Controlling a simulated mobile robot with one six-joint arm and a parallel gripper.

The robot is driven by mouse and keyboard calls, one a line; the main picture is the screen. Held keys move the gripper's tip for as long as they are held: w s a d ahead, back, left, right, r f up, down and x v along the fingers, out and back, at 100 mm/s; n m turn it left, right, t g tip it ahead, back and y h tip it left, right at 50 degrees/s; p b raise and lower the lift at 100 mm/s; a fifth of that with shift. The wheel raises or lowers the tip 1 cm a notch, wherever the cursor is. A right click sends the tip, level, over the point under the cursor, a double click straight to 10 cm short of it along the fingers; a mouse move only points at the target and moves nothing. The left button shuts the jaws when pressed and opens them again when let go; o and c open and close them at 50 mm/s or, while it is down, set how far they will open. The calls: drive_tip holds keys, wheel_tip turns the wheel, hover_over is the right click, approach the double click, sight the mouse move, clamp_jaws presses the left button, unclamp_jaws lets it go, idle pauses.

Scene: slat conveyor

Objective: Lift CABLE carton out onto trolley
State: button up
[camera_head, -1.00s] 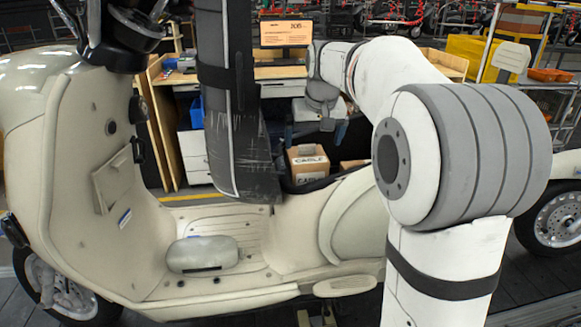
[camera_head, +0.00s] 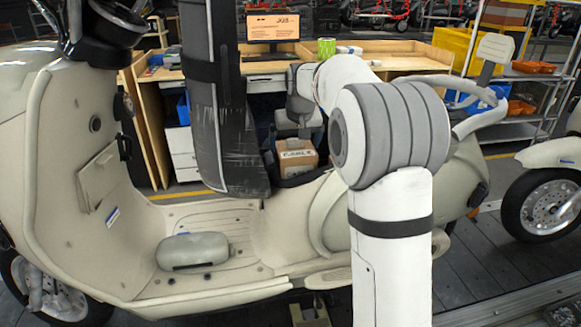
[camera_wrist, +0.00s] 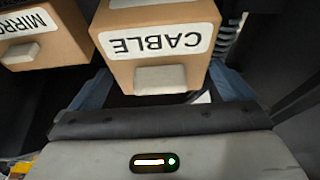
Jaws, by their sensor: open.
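The CABLE carton (camera_head: 297,158) is a brown box with a white label, standing in the scooter's open under-seat bay. In the wrist view the CABLE carton (camera_wrist: 158,45) is at the top, its label upside down, with a pale grey block on its near face. My gripper (camera_head: 298,122) is just above the carton in the head view. In the wrist view my gripper (camera_wrist: 160,77) is open, with a bluish finger toward each side of the carton. The fingertips are partly hidden, so contact cannot be told. I cannot identify the trolley with certainty.
The MIRROR carton (camera_wrist: 45,35) is close on the left in the wrist view. The dark raised seat (camera_head: 225,110) stands left of my gripper. Behind are a wooden desk (camera_head: 400,62) with a screen and a metal rack (camera_head: 555,78) with orange trays. A scooter wheel (camera_head: 550,212) is at right.

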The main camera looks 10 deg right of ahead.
drive_tip(key=shift+c, duration=0.4)
drive_tip(key=c, duration=0.9)
